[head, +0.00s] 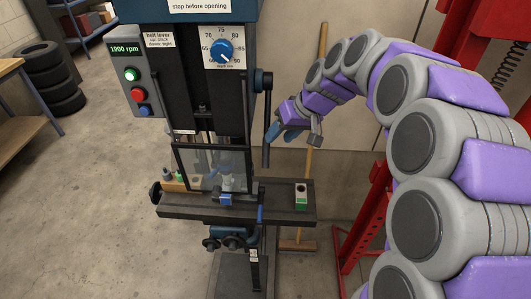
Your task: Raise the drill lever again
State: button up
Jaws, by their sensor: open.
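The drill press (200,75) stands in the middle of the head view. On its right side a black lever (267,125) hangs down almost vertically from a dark blue hub (262,80). Nothing shows held between the fingers. A clear guard (212,168) with a black frame covers the front of the drill above its table (180,203).
A green and white block (301,196) sits on the table's right end. Left of the drill is a control box (133,75) reading 1900 rpm. A wooden pole (315,165) stands behind my gripper, and a red frame (372,215) stands right. The floor left is open.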

aim_at(268, 149)
jog(key=b+x, duration=0.1)
jog(key=x, duration=0.8)
jog(key=shift+a+f, duration=0.15)
jog(key=shift+f, duration=0.1)
grip_shut()
